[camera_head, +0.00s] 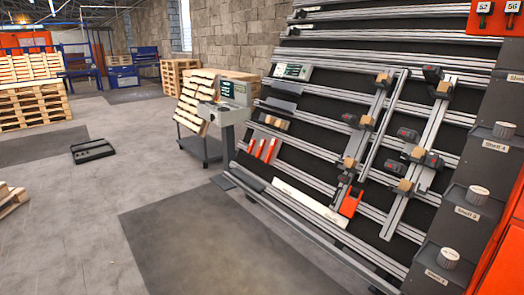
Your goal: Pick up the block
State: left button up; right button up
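Several light-brown wooden blocks sit along the sloping rail rack on the right. One block (383,80) is near the top of the left upright rail, with another block (366,122) and a third block (350,163) lower down. More blocks sit on the right upright rail, among them an upper block (444,87) and a lower block (405,185). Dark clamp-like parts sit beside most of them. The view does not show which one is the task's block. Neither of my grippers is in view.
The rail rack (330,147) fills the right side, with labelled shelves holding white ribbed cylinders (448,258) at its right end. A grey console (232,105) and a cart (200,148) stand left of it. Pallets (35,103) and a black floor object (93,151) are farther left. The floor between is clear.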

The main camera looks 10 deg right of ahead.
aim_at(418, 152)
jog(key=i+j+z, duration=0.15)
jog(key=z, duration=0.25)
jog(key=i+j+z, duration=0.2)
jog(key=z, duration=0.15)
jog(key=i+j+z, duration=0.25)
jog(key=z, duration=0.15)
jog(key=i+j+z, duration=0.25)
jog(key=j+z, duration=0.3)
jog(key=i+j+z, duration=0.1)
jog(key=j+z, duration=0.15)
